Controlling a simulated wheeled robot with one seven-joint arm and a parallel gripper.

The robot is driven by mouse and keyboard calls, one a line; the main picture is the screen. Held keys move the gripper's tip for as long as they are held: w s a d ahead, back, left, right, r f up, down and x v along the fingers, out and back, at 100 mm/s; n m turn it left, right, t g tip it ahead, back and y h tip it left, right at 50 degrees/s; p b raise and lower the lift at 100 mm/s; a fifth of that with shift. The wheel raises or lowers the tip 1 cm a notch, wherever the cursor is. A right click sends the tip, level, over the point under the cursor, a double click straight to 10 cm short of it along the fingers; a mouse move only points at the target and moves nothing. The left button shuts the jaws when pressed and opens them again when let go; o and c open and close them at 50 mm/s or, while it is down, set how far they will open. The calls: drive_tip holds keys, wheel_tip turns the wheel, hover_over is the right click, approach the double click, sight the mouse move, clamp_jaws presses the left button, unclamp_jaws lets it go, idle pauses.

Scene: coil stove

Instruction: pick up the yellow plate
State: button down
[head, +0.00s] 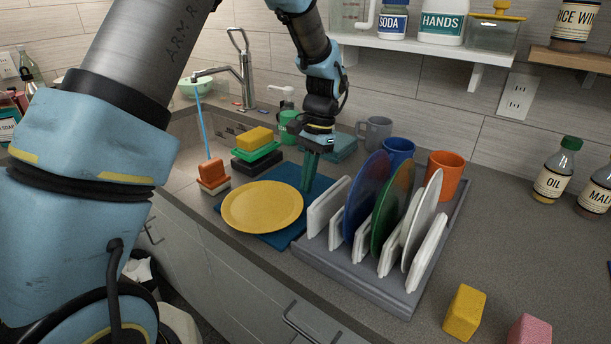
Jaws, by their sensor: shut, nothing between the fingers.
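The yellow plate (262,206) lies flat on a blue mat (285,240) on the counter, left of the dish rack. Its left edge reaches past the mat, close to the counter's front edge. My gripper (309,184) points down just behind and to the right of the plate, over the mat. Its green fingers are together with nothing between them. I cannot tell whether the fingertips touch the mat. The plate is fully visible and apart from the fingers.
A grey dish rack (372,283) with several upright plates stands close right of my gripper. An orange mug (445,171), blue mug (399,151) and grey mug (376,132) stand behind. A brush (212,177) and sponges (255,138) sit left. A yellow block (464,311) lies front right.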

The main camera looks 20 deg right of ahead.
sight(286, 201)
drive_tip(key=shift+s+a, duration=0.1)
drive_tip(key=shift+a, duration=0.2)
drive_tip(key=shift+s+a, duration=0.35)
drive_tip(key=shift+a, duration=0.5)
drive_tip(key=shift+s+a, duration=0.3)
drive_tip(key=shift+a, duration=0.5)
drive_tip(key=shift+s+a, duration=0.35)
drive_tip(key=shift+a, duration=0.5)
